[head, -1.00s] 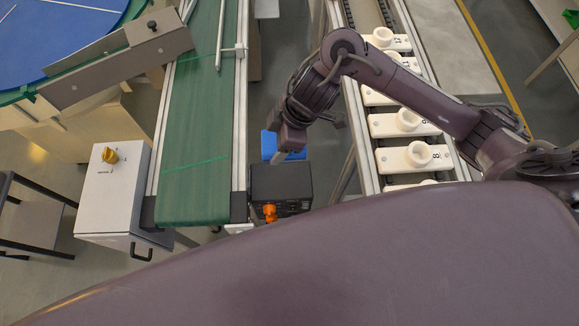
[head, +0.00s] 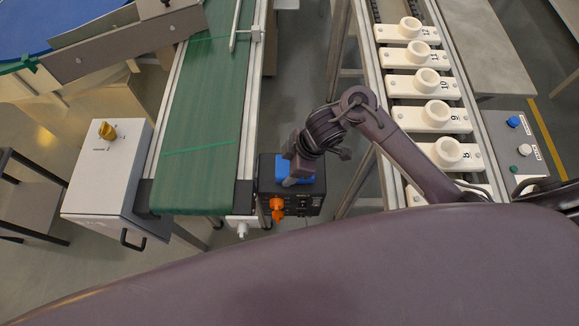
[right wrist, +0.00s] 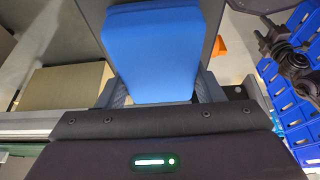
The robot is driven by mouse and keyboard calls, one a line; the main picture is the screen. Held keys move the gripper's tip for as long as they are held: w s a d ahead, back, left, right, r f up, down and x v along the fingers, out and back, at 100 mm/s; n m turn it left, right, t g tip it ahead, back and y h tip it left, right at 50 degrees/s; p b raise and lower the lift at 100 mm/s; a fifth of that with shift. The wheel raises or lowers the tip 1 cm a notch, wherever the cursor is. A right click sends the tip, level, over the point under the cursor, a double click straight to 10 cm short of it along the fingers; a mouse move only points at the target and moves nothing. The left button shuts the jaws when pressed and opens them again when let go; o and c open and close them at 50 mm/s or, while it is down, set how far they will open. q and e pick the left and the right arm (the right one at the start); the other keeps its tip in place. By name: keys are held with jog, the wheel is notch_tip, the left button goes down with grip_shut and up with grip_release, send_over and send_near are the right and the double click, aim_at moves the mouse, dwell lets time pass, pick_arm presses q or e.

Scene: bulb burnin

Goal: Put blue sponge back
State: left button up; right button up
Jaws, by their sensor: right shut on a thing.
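The blue sponge (right wrist: 152,50) fills the space between the fingers of my right gripper in the right wrist view. In the head view my right gripper (head: 299,178) is shut on the sponge (head: 308,182), low over or at the top of a black box (head: 268,180). The box has an orange fitting on its front. I cannot tell whether the sponge touches the box. Most of the box top is hidden by the gripper and sponge. My left gripper is not in view.
A green conveyor belt (head: 205,110) runs just left of the box, with a grey control box (head: 108,165) bearing a yellow knob beyond it. To the right, a rack holds a row of white numbered sockets (head: 435,114). A panel with blue and green buttons (head: 515,140) stands further right.

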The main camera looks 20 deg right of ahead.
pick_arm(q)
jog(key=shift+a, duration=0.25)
pick_arm(e)
jog(key=shift+f, duration=0.15)
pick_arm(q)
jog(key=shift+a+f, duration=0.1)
pick_arm(e)
jog(key=o, duration=1.1)
pick_arm(q)
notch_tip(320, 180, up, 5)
jog(key=p, duration=0.4)
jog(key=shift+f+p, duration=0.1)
jog(key=shift+p, duration=0.25)
pick_arm(e)
jog(key=v, duration=1.2)
jog(key=shift+a, duration=0.1)
